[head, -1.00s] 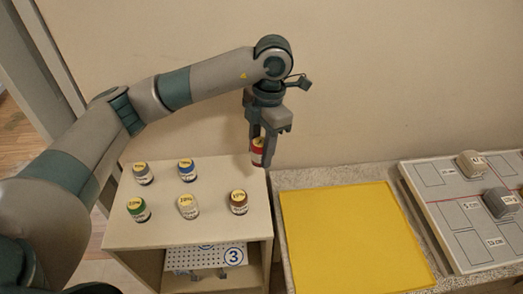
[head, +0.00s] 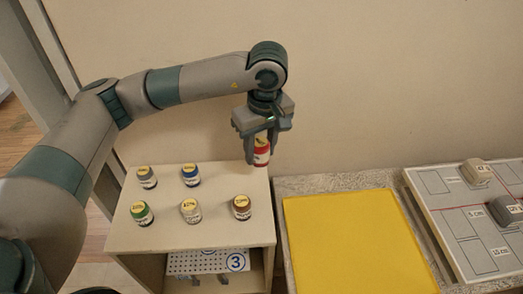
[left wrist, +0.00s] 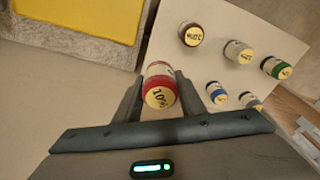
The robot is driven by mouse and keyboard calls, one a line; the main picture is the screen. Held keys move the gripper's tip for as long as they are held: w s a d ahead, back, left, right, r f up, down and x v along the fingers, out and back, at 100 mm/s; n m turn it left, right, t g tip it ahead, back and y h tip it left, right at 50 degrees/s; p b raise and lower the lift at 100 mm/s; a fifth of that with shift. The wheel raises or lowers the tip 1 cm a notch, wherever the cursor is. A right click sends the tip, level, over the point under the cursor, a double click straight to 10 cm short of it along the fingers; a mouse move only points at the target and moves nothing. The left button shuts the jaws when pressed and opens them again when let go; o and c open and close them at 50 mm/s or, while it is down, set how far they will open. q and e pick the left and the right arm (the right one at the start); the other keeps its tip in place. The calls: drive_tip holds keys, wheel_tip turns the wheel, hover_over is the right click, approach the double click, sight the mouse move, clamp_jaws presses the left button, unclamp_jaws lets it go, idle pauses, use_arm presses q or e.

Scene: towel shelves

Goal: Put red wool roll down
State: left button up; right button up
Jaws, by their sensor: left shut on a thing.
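The red wool roll (head: 261,152) has a red band and a yellow top label. My left gripper (head: 256,156) is shut on it and holds it upright at the back right corner of the small cabinet's top (head: 200,235). In the left wrist view the red wool roll (left wrist: 160,88) sits between the two fingers (left wrist: 157,95), its label reading 10%. I cannot tell whether its base touches the cabinet top. My right gripper is not in view.
Several other rolls share the cabinet top: grey (head: 147,177), blue (head: 190,174), green (head: 142,213), white (head: 190,210) and brown (head: 242,207). To the right are a yellow mat (head: 350,240) and a marked board (head: 465,235) with grey blocks. The wall stands close behind.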

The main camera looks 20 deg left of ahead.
use_arm(q)
drive_tip(key=m, duration=0.6)
drive_tip(key=shift+a+r+h, duration=0.2)
drive_tip(key=shift+a+h, duration=0.1)
drive_tip(key=m, duration=0.4)
drive_tip(key=shift+w+a+r+t+h, duration=0.1)
drive_tip(key=shift+a+t+h, duration=0.05)
drive_tip(key=shift+t+h, duration=0.15)
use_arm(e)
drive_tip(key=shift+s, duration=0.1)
